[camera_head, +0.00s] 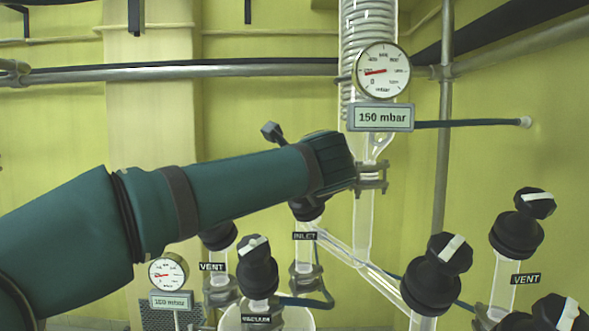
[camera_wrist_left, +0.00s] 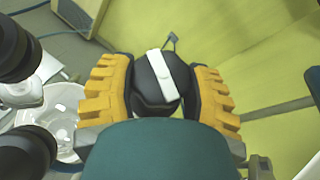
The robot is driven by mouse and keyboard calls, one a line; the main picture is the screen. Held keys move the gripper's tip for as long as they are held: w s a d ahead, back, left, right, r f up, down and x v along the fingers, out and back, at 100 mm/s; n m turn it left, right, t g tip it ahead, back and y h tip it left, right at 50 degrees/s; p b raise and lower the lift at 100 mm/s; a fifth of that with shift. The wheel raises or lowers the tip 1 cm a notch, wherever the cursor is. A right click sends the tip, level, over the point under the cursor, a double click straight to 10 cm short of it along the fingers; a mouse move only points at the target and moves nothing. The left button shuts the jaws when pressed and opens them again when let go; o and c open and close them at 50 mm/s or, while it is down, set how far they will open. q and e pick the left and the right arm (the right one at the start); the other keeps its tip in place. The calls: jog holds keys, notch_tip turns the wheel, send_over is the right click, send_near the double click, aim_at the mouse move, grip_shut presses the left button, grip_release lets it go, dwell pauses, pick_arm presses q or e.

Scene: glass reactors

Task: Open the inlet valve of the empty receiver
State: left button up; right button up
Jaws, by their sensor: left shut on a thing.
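My left gripper (camera_wrist_left: 165,88) shows in the left wrist view, its yellow-padded fingers on both sides of a black valve knob (camera_wrist_left: 149,92) and shut on it. A white bar runs across the knob, slightly tilted from the picture's vertical. In the head view my left arm comes in from the left and its wrist hides the fingers and the knob. Just below the wrist, the black body of the inlet valve (camera_head: 307,210) shows above the INLET label (camera_head: 304,236). The glass vessel (camera_head: 270,318) below is mostly cut off and looks clear. My right gripper is not in view.
The VACUUM valve (camera_head: 257,268) and left VENT valve (camera_head: 218,236) stand close below my arm. A slanting glass tube with a black-knobbed valve (camera_head: 435,275) and another VENT valve (camera_head: 515,230) lie to the right. A 150 mbar gauge (camera_head: 383,70) hangs above the wrist.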

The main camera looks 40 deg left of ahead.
pick_arm(q)
jog(key=shift+n+g+p, duration=0.45)
jog(key=shift+n+g, duration=0.05)
jog(key=shift+n, duration=0.1)
jog(key=o, duration=1.2)
jog(key=v, duration=1.2)
jog(key=shift+d, duration=0.1)
